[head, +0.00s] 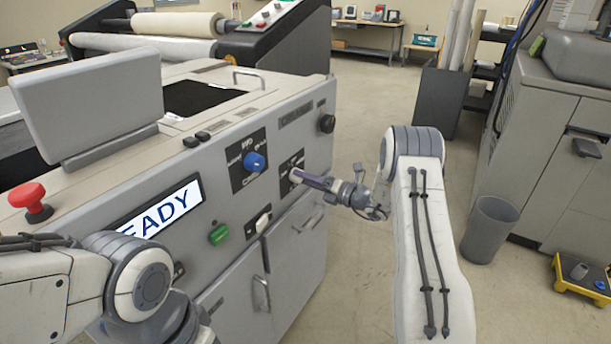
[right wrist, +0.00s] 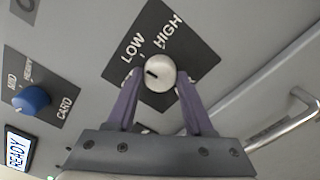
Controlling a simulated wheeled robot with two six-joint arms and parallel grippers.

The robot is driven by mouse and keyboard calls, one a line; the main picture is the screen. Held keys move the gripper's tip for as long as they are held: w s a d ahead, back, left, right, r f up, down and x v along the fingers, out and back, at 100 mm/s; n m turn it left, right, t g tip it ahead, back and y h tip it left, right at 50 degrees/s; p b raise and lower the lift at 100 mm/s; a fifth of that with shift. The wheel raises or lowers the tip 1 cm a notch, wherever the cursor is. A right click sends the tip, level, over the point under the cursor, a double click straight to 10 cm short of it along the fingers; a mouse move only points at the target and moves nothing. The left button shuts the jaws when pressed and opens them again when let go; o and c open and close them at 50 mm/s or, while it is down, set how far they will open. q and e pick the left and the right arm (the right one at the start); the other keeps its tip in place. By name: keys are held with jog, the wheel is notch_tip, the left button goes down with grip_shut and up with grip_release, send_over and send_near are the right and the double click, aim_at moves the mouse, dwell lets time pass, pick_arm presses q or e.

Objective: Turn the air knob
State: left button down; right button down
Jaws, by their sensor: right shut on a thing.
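The air knob (right wrist: 160,73) is a pale round knob on a black plate (right wrist: 184,38) marked LOW and HIGH. A short dark mark shows on the left half of its face. My right gripper (right wrist: 161,85) is shut on the knob, with one purple finger on each side of it. In the head view my right gripper (head: 300,177) reaches the front panel at the black plate (head: 292,163) and hides the knob. My left arm shows at the lower left of the head view, but its gripper is not in view.
A blue knob (head: 254,162) sits left of the plate. Below are a green switch (head: 218,235), a white switch (head: 263,222) and a door handle (head: 261,292). A red stop button (head: 33,200) is at the left.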

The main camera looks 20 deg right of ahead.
jog(key=shift+d+m, duration=0.1)
jog(key=shift+m, duration=0.3)
jog(key=shift+c, duration=1.4)
grip_release()
jog(key=b+v, duration=0.1)
jog(key=v, duration=0.9)
jog(key=shift+s+d, duration=0.1)
jog(key=shift+s, duration=0.05)
